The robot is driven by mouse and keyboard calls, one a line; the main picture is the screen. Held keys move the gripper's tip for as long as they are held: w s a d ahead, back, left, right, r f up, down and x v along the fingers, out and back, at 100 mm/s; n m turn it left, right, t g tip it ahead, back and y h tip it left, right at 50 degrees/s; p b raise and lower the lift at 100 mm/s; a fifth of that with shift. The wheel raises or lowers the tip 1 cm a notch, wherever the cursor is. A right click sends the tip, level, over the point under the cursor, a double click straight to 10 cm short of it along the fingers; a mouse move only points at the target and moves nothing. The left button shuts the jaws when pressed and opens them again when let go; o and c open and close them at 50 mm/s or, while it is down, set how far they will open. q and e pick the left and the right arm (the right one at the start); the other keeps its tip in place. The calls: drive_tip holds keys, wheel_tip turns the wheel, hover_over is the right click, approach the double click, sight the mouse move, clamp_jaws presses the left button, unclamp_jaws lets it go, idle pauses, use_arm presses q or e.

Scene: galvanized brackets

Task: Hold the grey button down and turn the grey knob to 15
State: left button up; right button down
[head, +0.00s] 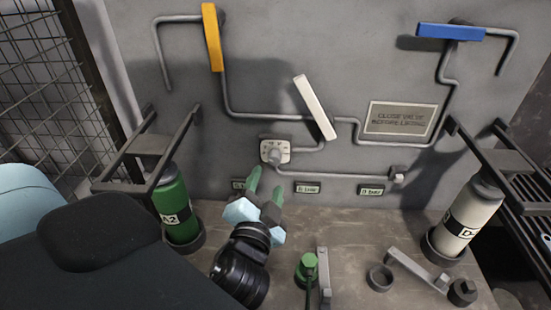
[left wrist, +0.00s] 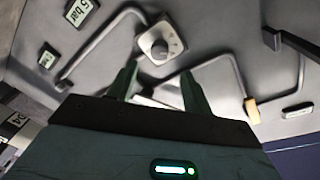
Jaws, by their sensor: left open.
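The grey knob (head: 274,156) sits on a white dial plate (head: 264,146) on the grey wall panel. The knob shows larger in the left wrist view (left wrist: 160,48); I cannot read its setting. I cannot clearly make out the grey button; a pale grey block (head: 397,173) at a pipe end, right of the knob, may be it. My left gripper (head: 266,184) is open, its green fingers pointing up toward the panel just below the dial. In the left wrist view its fingertips (left wrist: 158,71) stand apart below the knob, with nothing visibly between them. My right gripper is not in view.
Yellow (head: 212,38), white (head: 315,107) and blue (head: 450,32) levers sit on pipes. Green (head: 175,205) and white (head: 468,215) cylinders stand in brackets at the sides. A green fitting (head: 307,267), a metal bracket (head: 415,267) and dark rings (head: 380,278) lie on the bench.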

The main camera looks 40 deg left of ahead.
sight(274, 161)
use_arm(q)
drive_tip(key=p+x, duration=0.1)
drive_tip(key=x, duration=0.5)
drive_tip(key=shift+w+r, duration=0.1)
drive_tip(key=shift+w, duration=0.15)
drive_tip(key=shift+w+a, duration=0.35)
drive_tip(key=shift+w, duration=0.25)
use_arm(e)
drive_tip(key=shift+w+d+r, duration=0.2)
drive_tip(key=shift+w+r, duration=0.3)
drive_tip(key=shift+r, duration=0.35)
use_arm(q)
drive_tip(key=shift+c, duration=0.4)
drive_tip(key=c, duration=0.9)
drive_tip(key=shift+f+n, duration=0.25)
drive_tip(key=shift+n, duration=0.25)
drive_tip(key=shift+r+n, duration=0.1)
drive_tip(key=shift+n, duration=0.3)
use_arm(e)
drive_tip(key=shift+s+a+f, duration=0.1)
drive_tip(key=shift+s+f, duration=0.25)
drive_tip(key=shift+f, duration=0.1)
